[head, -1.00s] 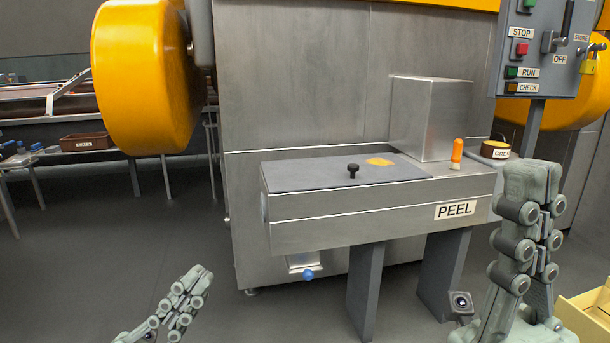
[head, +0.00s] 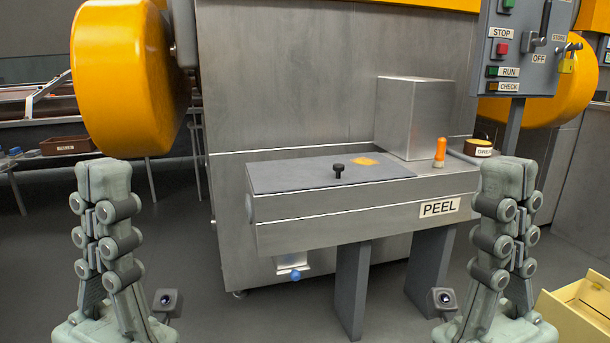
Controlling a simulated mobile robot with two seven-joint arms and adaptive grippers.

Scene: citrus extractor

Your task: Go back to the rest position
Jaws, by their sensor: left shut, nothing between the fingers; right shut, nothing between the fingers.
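My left gripper (head: 104,180) stands upright at the lower left of the head view, its fingers together and nothing between them. My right gripper (head: 507,180) stands upright at the lower right, also shut and empty. Both are in front of the steel extractor and touch nothing that I can see. The right one overlaps the right end of the PEEL chute (head: 350,208) in the picture.
The chute has a grey lid with a black knob (head: 338,170), an orange patch and an orange-handled brush (head: 440,152). A control panel (head: 525,45) hangs at upper right. A cream open box (head: 580,305) is at lower right. Floor at left is clear.

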